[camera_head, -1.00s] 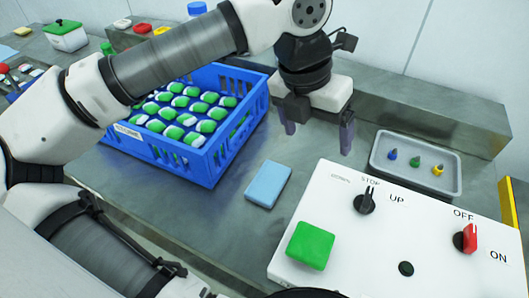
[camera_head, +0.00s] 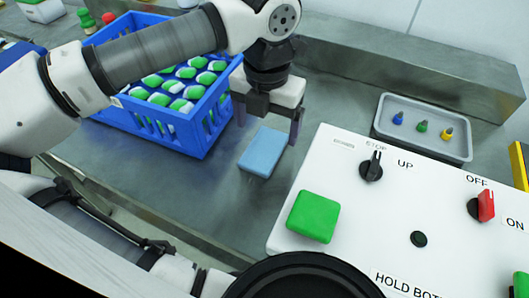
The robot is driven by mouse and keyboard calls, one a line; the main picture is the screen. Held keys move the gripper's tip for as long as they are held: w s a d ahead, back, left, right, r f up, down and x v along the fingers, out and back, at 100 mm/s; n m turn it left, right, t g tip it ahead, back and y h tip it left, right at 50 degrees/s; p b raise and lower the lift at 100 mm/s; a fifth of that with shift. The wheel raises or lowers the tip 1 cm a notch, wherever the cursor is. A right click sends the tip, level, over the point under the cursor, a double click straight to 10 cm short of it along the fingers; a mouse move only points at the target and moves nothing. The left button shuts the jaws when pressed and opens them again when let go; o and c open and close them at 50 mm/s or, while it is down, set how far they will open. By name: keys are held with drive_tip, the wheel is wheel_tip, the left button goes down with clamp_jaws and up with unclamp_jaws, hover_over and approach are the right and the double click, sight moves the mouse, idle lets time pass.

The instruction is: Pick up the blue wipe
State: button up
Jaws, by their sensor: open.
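The blue wipe (camera_head: 263,153) is a flat, light-blue rectangular pad. It lies on the grey metal table between the blue crate and the white control panel. My gripper (camera_head: 267,130) points down just behind and above the wipe. Its two dark fingers are spread wide, one to the left and one to the right, with nothing between them. The right finger appears close to the wipe's far right corner; I cannot tell whether it touches. The wipe's top is mostly in plain view.
A blue crate (camera_head: 205,137) of green-and-white items stands close on the left. The white control panel (camera_head: 345,262) with a green button (camera_head: 313,216) and knobs (camera_head: 371,167) is on the right. Behind it is a grey tray (camera_head: 461,150) with small coloured pieces. Bare table (camera_head: 230,205) lies in front.

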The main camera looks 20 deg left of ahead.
sight(266, 146)
drive_tip(key=f, duration=0.1)
drive_tip(key=f+b, duration=0.1)
drive_tip(key=f, duration=0.2)
drive_tip(key=shift+s+f+b, duration=0.25)
drive_tip(key=shift+f+b, duration=0.05)
drive_tip(key=shift+b, duration=0.1)
drive_tip(key=shift+r, duration=0.1)
drive_tip(key=c, duration=1)
drive_tip(key=shift+c, duration=0.2)
drive_tip(key=shift+r, duration=0.1)
wheel_tip(266, 146, up, 20)
drive_tip(key=p, duration=1.2)
